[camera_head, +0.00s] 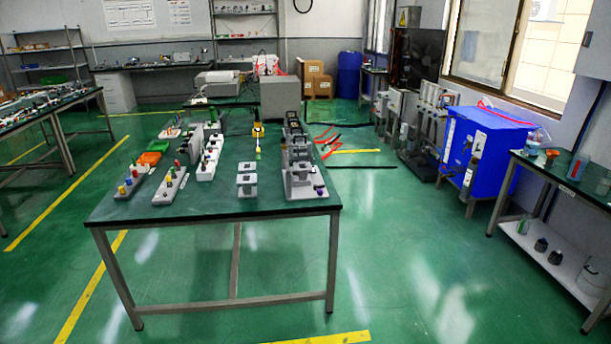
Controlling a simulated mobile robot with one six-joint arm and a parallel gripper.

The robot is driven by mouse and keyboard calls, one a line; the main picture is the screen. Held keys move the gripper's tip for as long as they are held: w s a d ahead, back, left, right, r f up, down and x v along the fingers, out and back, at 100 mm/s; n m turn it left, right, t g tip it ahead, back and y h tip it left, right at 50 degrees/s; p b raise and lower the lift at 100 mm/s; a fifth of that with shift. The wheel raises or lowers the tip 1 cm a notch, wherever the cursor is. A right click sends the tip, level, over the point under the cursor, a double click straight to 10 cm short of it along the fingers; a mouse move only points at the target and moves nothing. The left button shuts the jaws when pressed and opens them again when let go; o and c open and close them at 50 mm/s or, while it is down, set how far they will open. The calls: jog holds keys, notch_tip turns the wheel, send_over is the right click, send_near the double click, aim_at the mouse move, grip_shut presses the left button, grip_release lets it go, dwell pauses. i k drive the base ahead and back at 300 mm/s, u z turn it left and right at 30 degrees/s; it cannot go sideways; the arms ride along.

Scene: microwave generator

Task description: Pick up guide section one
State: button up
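A green-topped table (215,208) stands in the middle of the head view. Two small grey blocks with flanges (247,180) sit one behind the other near its front middle. A row of grey and dark waveguide-like parts (297,160) stands along its right side. I cannot tell for sure which of these parts is guide section one; they are small at this distance. My gripper does not show in this view, and nothing is seen to be held.
Sockets with coloured tools (173,184), an orange tray (149,158) and a yellow upright item (258,135) are on the table. A blue cabinet (487,150) and side table (570,180) stand right. The floor before the table is clear.

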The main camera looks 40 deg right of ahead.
aim_at(302, 168)
jog(key=i, duration=0.9)
jog(key=u, duration=0.05)
